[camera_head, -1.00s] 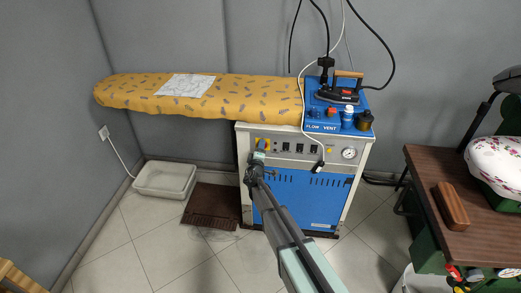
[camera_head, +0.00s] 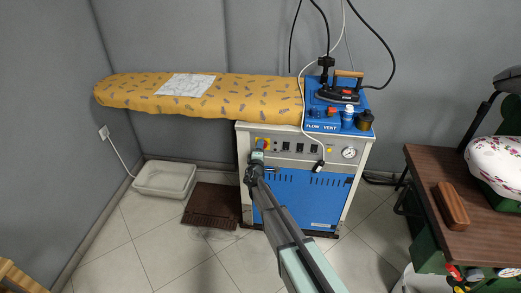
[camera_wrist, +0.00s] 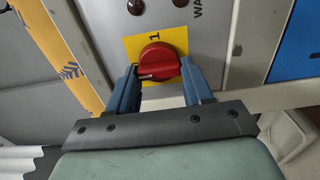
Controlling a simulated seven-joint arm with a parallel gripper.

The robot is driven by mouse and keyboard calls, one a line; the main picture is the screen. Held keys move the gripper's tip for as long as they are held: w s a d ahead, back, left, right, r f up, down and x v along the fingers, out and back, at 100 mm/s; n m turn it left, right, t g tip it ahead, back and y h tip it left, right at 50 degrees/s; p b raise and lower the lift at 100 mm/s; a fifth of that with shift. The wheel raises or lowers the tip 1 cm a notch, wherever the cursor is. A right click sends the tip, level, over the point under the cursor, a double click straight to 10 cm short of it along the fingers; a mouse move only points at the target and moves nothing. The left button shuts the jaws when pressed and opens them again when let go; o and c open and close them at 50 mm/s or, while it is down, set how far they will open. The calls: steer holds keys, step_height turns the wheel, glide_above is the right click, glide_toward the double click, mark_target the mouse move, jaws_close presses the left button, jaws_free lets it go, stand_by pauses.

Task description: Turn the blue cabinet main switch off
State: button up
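The blue cabinet (camera_head: 305,195) stands against the back wall, with a grey control panel (camera_head: 283,148) across its upper front. The main switch is a red round knob on a yellow plate (camera_head: 263,141) at the panel's left end. In the wrist view the red knob (camera_wrist: 159,63) sits between my two blue fingers, and a "1" shows on the yellow plate (camera_wrist: 130,45) above it. My gripper (camera_wrist: 160,66) is open around the knob, one finger on each side and very close to it. Whether either finger touches it is hard to tell. In the head view my gripper (camera_head: 257,150) partly hides the switch.
A yellow patterned ironing board (camera_head: 240,95) extends left from the cabinet top. An iron (camera_head: 336,95) and several bottles stand on top. A white cable with a dark plug (camera_head: 318,167) hangs before the panel. A brown table (camera_head: 430,190) stands at right.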

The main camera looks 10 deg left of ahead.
steer(key=o, duration=0.4)
steer(key=shift+o, duration=0.2)
steer(key=s, duration=1.4)
steer(key=shift+w, duration=0.1)
